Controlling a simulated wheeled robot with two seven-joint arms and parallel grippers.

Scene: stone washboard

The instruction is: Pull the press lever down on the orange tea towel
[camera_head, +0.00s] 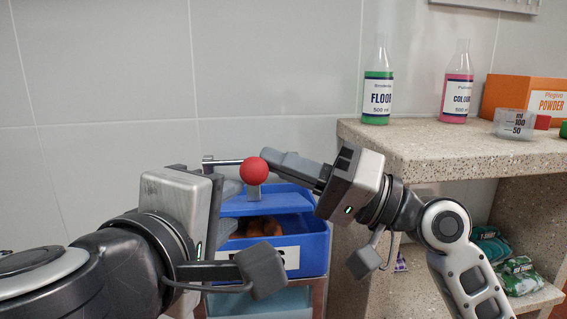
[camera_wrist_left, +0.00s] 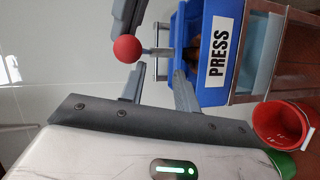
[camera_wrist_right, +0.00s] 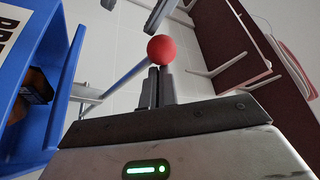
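The lever's red ball knob (camera_head: 254,170) stands above the blue press box (camera_head: 318,258), which is labelled PRESS in the left wrist view (camera_wrist_left: 219,52). A brown-orange bundle (camera_head: 266,227) lies inside the box under the blue lid (camera_head: 235,205); I cannot make out its shape. My right gripper (camera_wrist_right: 157,75) looks shut, its fingertips close to the knob (camera_wrist_right: 161,48); contact is unclear. The knob also shows in the left wrist view (camera_wrist_left: 127,48). My left gripper (camera_wrist_left: 160,75) is open and empty, its fingers left of the knob in the head view.
A speckled stone shelf (camera_head: 420,143) stands at the right with a green bottle (camera_head: 377,98), a pink bottle (camera_head: 457,92), an orange powder box (camera_head: 525,95) and a clear measuring cup (camera_head: 514,124). A red bucket (camera_wrist_left: 283,122) shows in the left wrist view.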

